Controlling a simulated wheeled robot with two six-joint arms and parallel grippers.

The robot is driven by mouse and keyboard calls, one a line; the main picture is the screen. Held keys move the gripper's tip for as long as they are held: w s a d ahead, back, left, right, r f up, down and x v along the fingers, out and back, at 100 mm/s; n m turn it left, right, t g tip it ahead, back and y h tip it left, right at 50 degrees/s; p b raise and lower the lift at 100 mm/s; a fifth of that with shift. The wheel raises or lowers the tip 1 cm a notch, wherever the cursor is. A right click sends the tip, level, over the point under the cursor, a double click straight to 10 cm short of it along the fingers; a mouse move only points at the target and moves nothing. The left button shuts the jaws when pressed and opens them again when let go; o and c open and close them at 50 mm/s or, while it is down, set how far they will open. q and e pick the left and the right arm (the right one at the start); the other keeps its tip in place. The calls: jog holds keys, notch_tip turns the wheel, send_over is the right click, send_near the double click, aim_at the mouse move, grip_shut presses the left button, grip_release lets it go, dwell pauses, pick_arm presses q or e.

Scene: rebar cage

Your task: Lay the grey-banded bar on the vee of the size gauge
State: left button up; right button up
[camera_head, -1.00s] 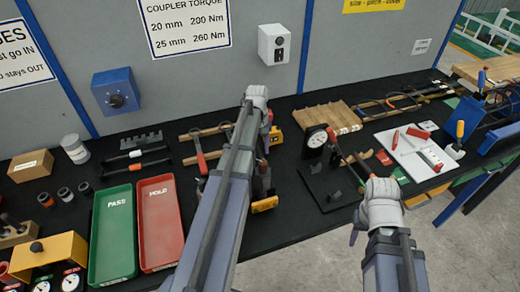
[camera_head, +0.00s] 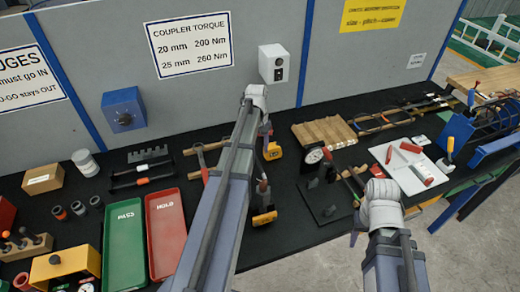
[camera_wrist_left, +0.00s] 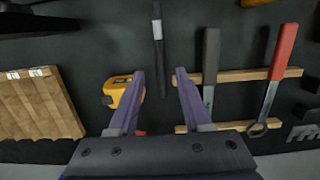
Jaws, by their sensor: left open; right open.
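A dark bar with a light grey band (camera_wrist_left: 157,28) lies on the black bench mat in the left wrist view, ahead of my left gripper. In the head view I cannot pick it out; my left arm covers that stretch of bench. My left gripper (camera_wrist_left: 159,72) is open and empty, its fingertips apart from the bar. The size gauge, with a round dial (camera_head: 313,157) and a dark base (camera_head: 322,200), stands right of my left arm; its vee is too small to make out clearly. My right gripper (camera_head: 357,226) is open near the bench front, right of the gauge base.
A yellow tape measure (camera_wrist_left: 118,92) lies beside my left gripper, with a wrench rack (camera_wrist_left: 262,75) on the other side. Green PASS (camera_head: 124,240) and red HOLD (camera_head: 166,232) trays lie left. A slatted wooden block (camera_head: 323,133) and white board (camera_head: 408,165) lie right.

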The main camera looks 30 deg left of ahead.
pick_arm(q)
jog(key=r+p, duration=0.1)
jog(key=r, duration=0.1)
jog(key=r+p, duration=0.2)
jog(key=shift+w+a+r, duration=0.1)
jog(key=shift+w+a, duration=0.05)
jog(key=shift+a, duration=0.05)
pick_arm(e)
notch_tip(320, 180, up, 4)
jog(key=shift+r, duration=0.1)
pick_arm(q)
jog(key=s+d+m, duration=0.4)
jog(key=s+d, duration=0.2)
jog(key=d, duration=0.4)
jog(key=s+d+m+y, duration=0.1)
jog(key=s+d+m, duration=0.4)
jog(key=d, duration=0.6)
jog(key=s+d+m+y, duration=0.1)
jog(key=s+d+m, duration=0.3)
jog(key=d, duration=0.6)
jog(key=s, duration=0.2)
jog(key=shift+s+d+m+t, duration=0.3)
jog(key=shift+s+d+m, duration=0.05)
jog(key=shift+d+m, duration=0.05)
jog(key=shift+o, duration=0.5)
jog(key=shift+w, duration=0.15)
